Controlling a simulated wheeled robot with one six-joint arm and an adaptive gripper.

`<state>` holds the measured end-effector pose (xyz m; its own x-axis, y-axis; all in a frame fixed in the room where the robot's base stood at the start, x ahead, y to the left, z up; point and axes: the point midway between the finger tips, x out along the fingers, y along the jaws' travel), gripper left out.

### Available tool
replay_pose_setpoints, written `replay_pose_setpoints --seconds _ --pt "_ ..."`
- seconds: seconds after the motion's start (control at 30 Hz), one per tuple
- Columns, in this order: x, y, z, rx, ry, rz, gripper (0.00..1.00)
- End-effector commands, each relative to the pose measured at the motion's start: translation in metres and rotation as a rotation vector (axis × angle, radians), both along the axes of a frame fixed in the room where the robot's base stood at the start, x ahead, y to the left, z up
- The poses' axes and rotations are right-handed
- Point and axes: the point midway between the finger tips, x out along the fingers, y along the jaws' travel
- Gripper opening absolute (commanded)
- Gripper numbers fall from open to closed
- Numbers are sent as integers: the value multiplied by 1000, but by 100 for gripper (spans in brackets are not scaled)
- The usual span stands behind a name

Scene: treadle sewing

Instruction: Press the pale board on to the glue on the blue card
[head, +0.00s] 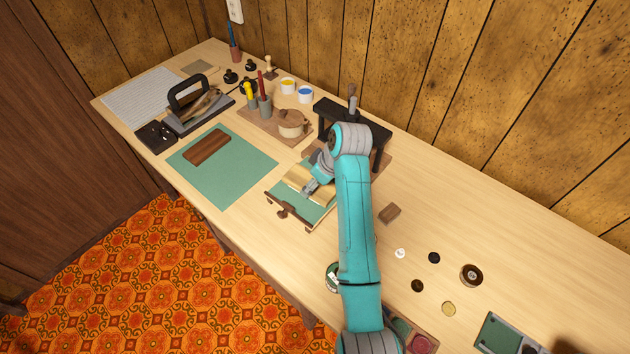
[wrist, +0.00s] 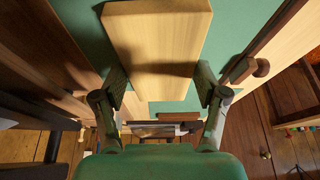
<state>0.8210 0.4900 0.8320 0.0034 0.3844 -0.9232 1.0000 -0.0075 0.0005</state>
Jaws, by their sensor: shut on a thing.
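The pale board (head: 296,178) is a flat strip of light wood; it also shows large in the wrist view (wrist: 158,35). My gripper (head: 314,187) is shut on it, with one finger at each long edge in the wrist view (wrist: 161,82). The blue card (head: 309,212) looks teal and lies under and around the board; it shows behind the board in the wrist view (wrist: 235,25). I cannot tell whether board and card touch. The glue is not visible; the board or my gripper may hide it.
A dark wooden stand (head: 350,118) rises close behind my arm. A green mat (head: 240,178) bearing a brown block (head: 207,147) lies to the left. A small brown block (head: 389,213) and several small discs lie to the right. The table's right part has free room.

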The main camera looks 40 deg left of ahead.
Motion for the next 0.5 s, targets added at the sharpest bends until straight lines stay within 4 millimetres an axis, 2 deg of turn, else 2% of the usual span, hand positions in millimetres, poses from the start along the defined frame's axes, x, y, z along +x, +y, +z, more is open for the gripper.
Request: replay_pose_setpoints --seconds 0.03,0.07,0.13,0.17,0.5 --pt "-1 0 -1 -2 2 0 35" --pt "-1 0 -1 -2 2 0 80" --pt "-1 0 -1 -2 2 0 97" --pt "-1 0 -1 -2 2 0 100" --pt "0 -1 0 -1 1 0 100"
